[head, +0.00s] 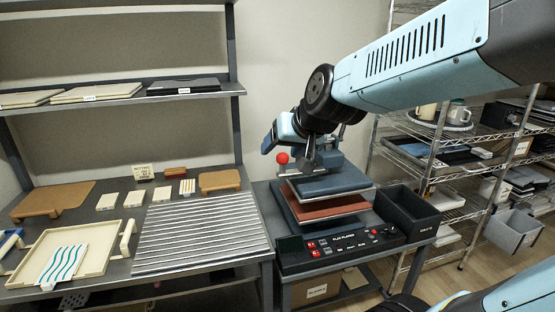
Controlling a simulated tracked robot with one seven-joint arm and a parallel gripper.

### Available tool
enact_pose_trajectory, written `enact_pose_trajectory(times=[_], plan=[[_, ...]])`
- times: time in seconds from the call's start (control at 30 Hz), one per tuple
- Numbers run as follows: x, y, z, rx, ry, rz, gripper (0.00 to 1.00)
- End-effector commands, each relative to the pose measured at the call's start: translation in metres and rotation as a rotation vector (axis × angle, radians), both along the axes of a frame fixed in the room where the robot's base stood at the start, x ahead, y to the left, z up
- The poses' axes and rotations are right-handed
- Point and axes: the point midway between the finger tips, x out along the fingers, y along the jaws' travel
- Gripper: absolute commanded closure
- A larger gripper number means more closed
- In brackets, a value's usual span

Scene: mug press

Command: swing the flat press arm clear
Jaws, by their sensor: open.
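The flat press (350,239) stands on a grey bench right of centre in the head view, with a black control panel with red buttons at its front. Its blue-grey upper plate (330,185) sits above a red-brown plate (325,208), with a gap between them. A red ball knob (283,158) shows at the upper left of the press. My gripper (268,146) is open, just above and left of the knob. I cannot tell whether it touches the knob. My wrist hides part of the press arm and its pivot.
A black bin (408,212) stands close to the right of the press. A ribbed metal rack (201,233) and a cream tray (66,252) with a wavy-striped sheet lie on the left bench. A wire shelf (440,160) with mugs stands at the right.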

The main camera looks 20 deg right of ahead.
Motion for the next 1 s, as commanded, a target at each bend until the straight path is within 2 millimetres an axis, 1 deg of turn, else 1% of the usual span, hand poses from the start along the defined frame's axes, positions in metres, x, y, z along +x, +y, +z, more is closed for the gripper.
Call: enact_pose_trajectory(times=[0.03, 0.2, 0.27, 0.3, 0.4, 0.5, 0.6, 0.73, 0.87, 1.0], plan=[[0.018, 0.01, -0.004, 0.026, -0.025, -0.01, 0.32], [0.073, 0.032, -0.011, 0.101, -0.139, -0.095, 0.32], [0.09, 0.037, -0.016, 0.116, -0.176, -0.135, 0.32], [0.101, 0.039, -0.02, 0.123, -0.2, -0.165, 0.32], [0.126, 0.043, -0.031, 0.125, -0.258, -0.246, 0.32], [0.145, 0.045, -0.046, 0.11, -0.311, -0.333, 0.32], [0.16, 0.044, -0.062, 0.073, -0.363, -0.425, 0.32], [0.17, 0.04, -0.085, -0.007, -0.429, -0.547, 0.32], [0.169, 0.036, -0.108, -0.124, -0.495, -0.661, 0.32], [0.159, 0.031, -0.126, -0.272, -0.565, -0.767, 0.32]])
